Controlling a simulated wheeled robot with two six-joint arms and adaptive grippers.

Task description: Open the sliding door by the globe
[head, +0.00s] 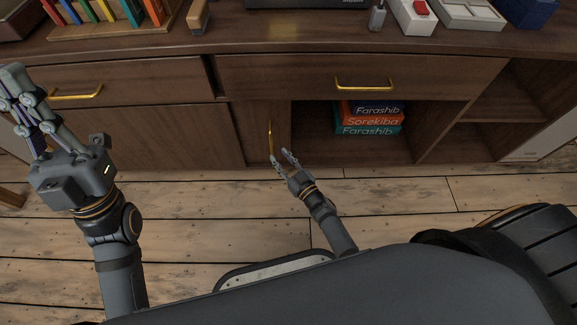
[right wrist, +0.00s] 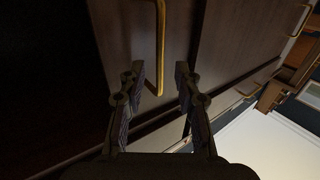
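A brown sliding door panel (head: 255,118) with an upright gold handle (head: 270,141) is in the low part of the cabinet, left of an open compartment. My right gripper (head: 279,157) is at the handle's lower end. In the right wrist view, the handle (right wrist: 160,50) comes down between the two spread fingers (right wrist: 159,82), with gaps on both sides; contact is not visible. My left gripper (head: 18,90) is raised at the left, its fingers apart and empty, away from the door. No globe shows in either view.
Several stacked books (head: 368,120) lie in the open compartment (head: 315,150). A drawer with a gold handle (head: 363,84) is above it. Small items stand on the cabinet top (head: 280,42). Open shelves (head: 480,140) are at the right. The wooden floor (head: 410,195) in front is clear.

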